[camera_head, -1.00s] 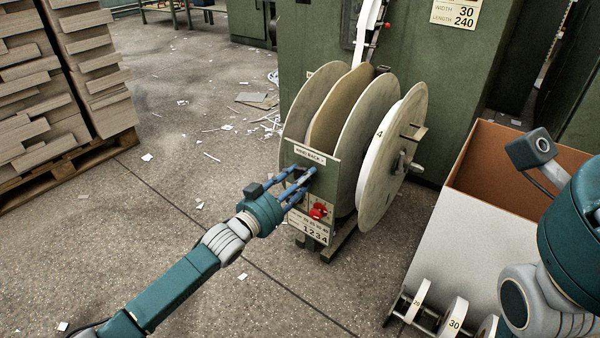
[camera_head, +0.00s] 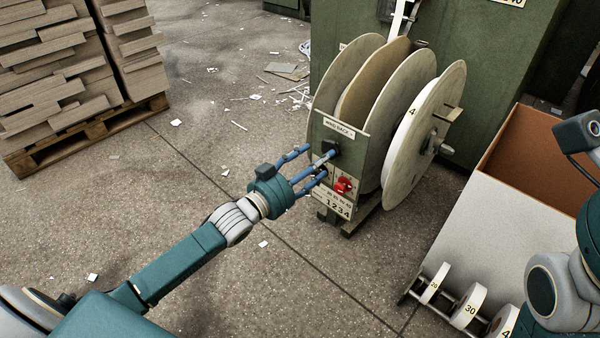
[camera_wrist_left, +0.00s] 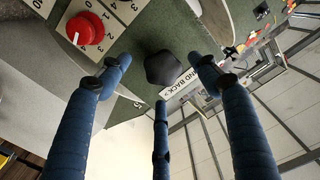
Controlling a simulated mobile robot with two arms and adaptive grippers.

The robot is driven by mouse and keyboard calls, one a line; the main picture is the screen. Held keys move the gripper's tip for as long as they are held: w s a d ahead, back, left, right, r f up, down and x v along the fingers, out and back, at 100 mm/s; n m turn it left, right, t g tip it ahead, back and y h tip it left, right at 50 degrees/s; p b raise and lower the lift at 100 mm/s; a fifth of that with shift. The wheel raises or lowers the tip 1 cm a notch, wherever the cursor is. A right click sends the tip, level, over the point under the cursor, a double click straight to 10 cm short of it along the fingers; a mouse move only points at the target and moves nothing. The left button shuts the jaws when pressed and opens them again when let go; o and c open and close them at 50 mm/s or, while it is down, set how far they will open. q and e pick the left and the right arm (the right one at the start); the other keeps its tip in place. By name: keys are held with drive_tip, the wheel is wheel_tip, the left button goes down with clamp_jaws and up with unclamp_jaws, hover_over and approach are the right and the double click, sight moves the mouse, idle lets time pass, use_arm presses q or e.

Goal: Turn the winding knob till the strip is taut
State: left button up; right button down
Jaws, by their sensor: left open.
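The black winding knob (camera_head: 331,148) sits under the WIND BACK plate (camera_head: 343,129) on the green panel of the reel stand. It also shows in the left wrist view (camera_wrist_left: 165,68), beyond my fingertips. My left gripper (camera_head: 319,160) is open, its three blue fingers spread in front of the knob with a gap between. A pale strip (camera_head: 400,20) runs up from the reels (camera_head: 410,85) to the green machine; I cannot tell how taut it is. My right arm is at the right edge; its fingers are out of view.
An open box (camera_head: 480,215) and a rack of small rolls (camera_head: 468,305) stand right.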

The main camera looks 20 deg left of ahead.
use_arm(q)
drive_tip(key=v, duration=0.7)
drive_tip(key=shift+s, duration=0.3)
